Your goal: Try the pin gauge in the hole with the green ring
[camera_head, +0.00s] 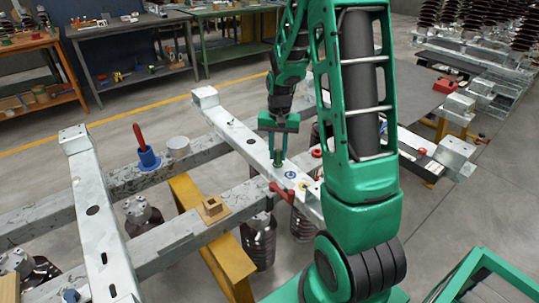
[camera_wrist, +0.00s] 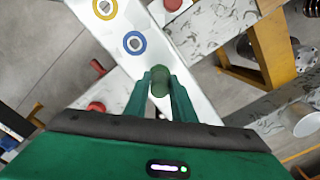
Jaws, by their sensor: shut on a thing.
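My gripper (camera_head: 278,148) hangs over the pale metal beam (camera_head: 238,134) and is shut on a dark green piece, which I take to be the pin gauge (camera_wrist: 160,80). In the wrist view my gripper (camera_wrist: 160,88) has its two fingers on either side of the gauge's rounded green end. A blue-ringed hole (camera_wrist: 134,43) and a yellow-ringed hole (camera_wrist: 104,8) lie on the beam beyond it; the blue ring (camera_head: 290,174) also shows in the head view. No green ring is visible; the gauge and gripper cover that stretch of beam. I cannot tell whether the pin's tip is in a hole.
A blue holder (camera_head: 149,159) with a red-handled tool stands on a crossing beam at left, beside a pale cylinder (camera_head: 178,146). A red handle (camera_head: 282,191) lies near the beam. Workbenches stand behind.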

